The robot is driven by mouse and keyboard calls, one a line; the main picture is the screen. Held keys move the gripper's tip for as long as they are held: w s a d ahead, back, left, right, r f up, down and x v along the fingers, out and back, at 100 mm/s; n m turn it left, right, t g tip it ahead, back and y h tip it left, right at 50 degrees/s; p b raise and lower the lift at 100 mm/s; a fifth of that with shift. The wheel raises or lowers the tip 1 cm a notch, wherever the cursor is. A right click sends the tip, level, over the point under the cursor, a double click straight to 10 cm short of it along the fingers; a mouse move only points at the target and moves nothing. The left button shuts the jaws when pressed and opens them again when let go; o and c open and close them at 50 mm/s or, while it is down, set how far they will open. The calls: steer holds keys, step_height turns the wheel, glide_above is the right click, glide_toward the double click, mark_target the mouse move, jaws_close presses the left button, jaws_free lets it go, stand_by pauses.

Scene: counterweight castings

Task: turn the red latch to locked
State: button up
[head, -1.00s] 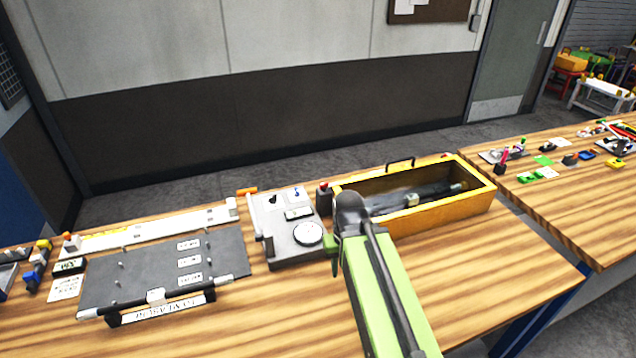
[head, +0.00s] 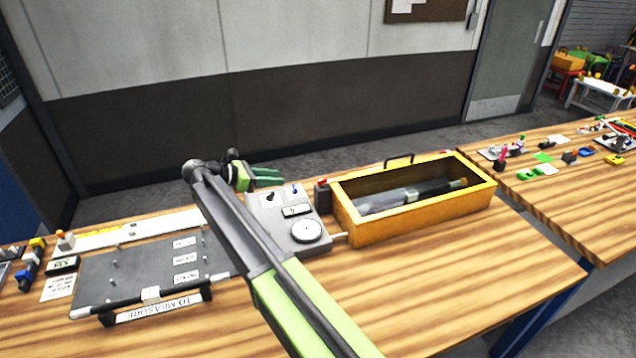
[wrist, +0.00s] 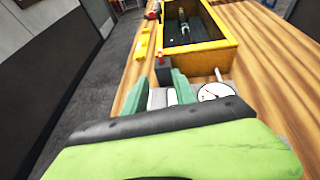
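The grey panel (head: 283,222) carries a round white dial (head: 307,231) and small switches. The open yellow box holds a dark cylinder. A dark plate (head: 140,270) with labels lies at left. The bench in front of the box is clear. A second bench stands at right.

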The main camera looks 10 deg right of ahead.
mark_target(319, 181)
steer(key=b+x, duration=0.6)
steer(key=x, duration=1.1)
steer(key=shift+d+f, duration=0.15)
steer(key=shift+f, duration=0.05)
jaws_close()
